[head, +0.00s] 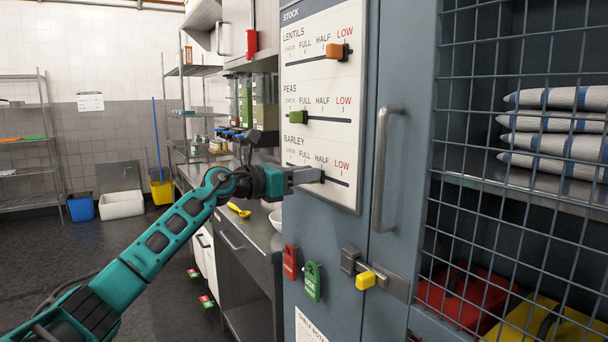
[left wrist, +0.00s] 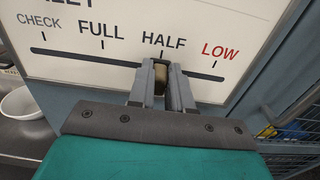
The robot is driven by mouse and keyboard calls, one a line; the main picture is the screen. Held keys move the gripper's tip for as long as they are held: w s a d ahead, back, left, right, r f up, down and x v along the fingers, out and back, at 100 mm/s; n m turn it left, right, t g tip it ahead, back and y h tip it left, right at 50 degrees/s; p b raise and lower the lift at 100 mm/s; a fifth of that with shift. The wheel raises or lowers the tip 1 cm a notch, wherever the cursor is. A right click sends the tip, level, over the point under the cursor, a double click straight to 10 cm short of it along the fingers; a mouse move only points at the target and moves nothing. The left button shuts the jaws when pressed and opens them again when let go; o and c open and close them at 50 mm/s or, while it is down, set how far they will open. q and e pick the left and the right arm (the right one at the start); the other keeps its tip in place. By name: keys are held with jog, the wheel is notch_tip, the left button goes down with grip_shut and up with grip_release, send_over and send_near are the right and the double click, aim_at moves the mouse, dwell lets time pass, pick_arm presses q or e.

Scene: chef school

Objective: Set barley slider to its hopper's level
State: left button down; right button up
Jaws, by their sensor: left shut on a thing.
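The white STOCK board (head: 322,85) has three slider rows: lentils, peas and barley. My left gripper (head: 318,176) is at the barley row, shut on the barley slider. In the left wrist view my left gripper (left wrist: 161,82) has its fingers on both sides of the brownish barley slider (left wrist: 160,77), just below the HALF mark. The barley track (left wrist: 100,58) runs from CHECK to LOW. In the head view the fingers hide the slider. Clear hoppers (head: 262,100) stand left of the board; I cannot tell which holds barley or its level. My right gripper is out of view.
A tall cabinet handle (head: 384,170) sticks out right of the board. Red (head: 290,262) and green tags (head: 313,281) hang below it.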

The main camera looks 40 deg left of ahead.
pick_arm(q)
jog(key=shift+r, duration=0.2)
jog(key=c, duration=1.4)
grip_release()
jog(key=o, duration=0.4)
jog(key=shift+w+d+f, duration=0.1)
jog(key=shift+w, duration=0.05)
jog(key=shift+c, duration=0.2)
jog(key=b+v, duration=0.6)
jog(key=v, duration=0.7)
jog(key=shift+f, duration=0.1)
